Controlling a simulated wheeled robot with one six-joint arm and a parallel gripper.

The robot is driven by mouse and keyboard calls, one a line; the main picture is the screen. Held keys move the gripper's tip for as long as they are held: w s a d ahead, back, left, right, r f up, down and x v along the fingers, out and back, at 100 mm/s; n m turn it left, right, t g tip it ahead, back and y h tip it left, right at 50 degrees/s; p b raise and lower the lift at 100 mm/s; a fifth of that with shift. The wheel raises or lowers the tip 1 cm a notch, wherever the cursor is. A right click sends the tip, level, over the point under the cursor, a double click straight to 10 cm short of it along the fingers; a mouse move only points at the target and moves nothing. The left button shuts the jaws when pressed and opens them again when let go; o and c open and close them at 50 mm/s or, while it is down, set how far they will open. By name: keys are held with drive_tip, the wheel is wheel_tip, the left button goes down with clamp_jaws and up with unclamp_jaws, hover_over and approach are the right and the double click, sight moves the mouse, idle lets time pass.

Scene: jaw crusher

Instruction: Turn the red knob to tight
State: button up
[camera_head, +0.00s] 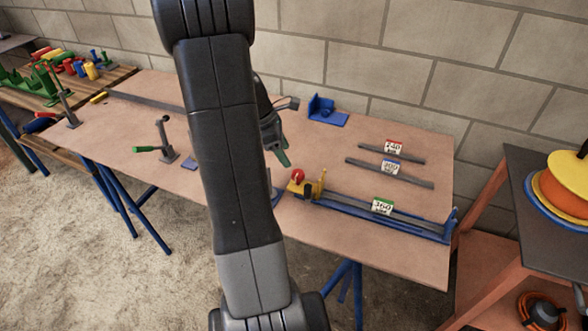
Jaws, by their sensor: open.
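The red knob (297,175) sits on a yellow clamp block (308,189) at the left end of a long blue fixture (425,229). The fixture lies along the table's front right part and holds a flat bar with a white and green "360" tag (382,206). My gripper (279,148) shows only in part behind my dark arm, above and a little left of the knob. It is open and appears apart from the knob. The knob's turn position cannot be read at this size.
Two loose bars with tags "240" (393,147) and "300" (389,167) lie behind the fixture. A blue bracket (322,110) stands near the wall. A green-handled toggle clamp (163,142) stands left of my arm. A shelf with an orange drum (566,188) is at right.

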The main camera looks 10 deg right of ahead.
sight(297, 172)
drive_tip(key=x, duration=0.9)
drive_tip(key=c, duration=1)
